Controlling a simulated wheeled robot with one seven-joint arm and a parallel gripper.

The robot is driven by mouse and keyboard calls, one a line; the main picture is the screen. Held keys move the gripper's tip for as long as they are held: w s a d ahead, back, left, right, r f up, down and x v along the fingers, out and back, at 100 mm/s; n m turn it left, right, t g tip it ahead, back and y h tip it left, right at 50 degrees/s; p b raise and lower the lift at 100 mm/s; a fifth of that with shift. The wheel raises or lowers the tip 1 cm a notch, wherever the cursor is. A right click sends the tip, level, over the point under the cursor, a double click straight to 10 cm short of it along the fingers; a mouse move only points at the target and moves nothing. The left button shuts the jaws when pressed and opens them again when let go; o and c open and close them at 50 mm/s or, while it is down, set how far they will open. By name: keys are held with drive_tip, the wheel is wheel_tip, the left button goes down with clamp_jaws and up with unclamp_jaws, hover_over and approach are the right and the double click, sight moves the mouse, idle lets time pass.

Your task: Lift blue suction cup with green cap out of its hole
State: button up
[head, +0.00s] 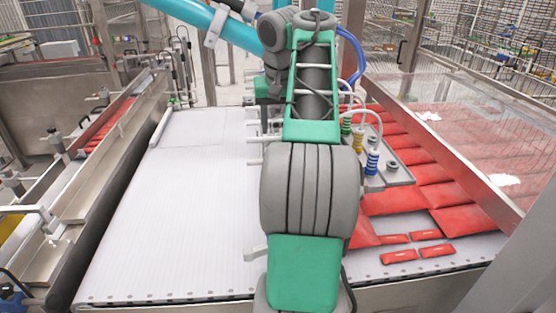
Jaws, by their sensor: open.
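A blue and white ribbed suction cup (372,162) stands upright at the grey holder plate (400,178), just right of my arm. I cannot make out a green cap on it. A yellow suction cup (358,139) and a green one (346,125) stand behind it in a row. My arm's green and grey links run up the middle of the head view and cover part of the holder's left side. My gripper cannot be made out; it seems hidden by my arm.
Red flat packs (466,218) cover the right of the white conveyor (190,220), with several small red packets (398,256) near its front. The conveyor's left half is clear. A steel-framed clear panel (450,120) slants along the right. White curved tubes (372,115) rise near the cups.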

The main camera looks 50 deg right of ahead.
drive_tip(key=b+x, duration=0.1)
drive_tip(key=x, duration=0.1)
drive_tip(key=b+x, duration=0.1)
drive_tip(key=x, duration=0.1)
drive_tip(key=b+x, duration=0.1)
drive_tip(key=x, duration=0.1)
drive_tip(key=shift+w+d+f+b, duration=0.1)
drive_tip(key=shift+d+b, duration=0.2)
drive_tip(key=shift+b, duration=0.05)
drive_tip(key=shift+a, duration=0.1)
clamp_jaws()
wheel_tip(320, 180, up, 13)
drive_tip(key=p, duration=1.2)
drive_tip(key=s+a+b, duration=0.1)
drive_tip(key=s+a, duration=1)
drive_tip(key=s, duration=0.3)
drive_tip(key=shift+a+f, duration=0.3)
drive_tip(key=shift+f, duration=0.1)
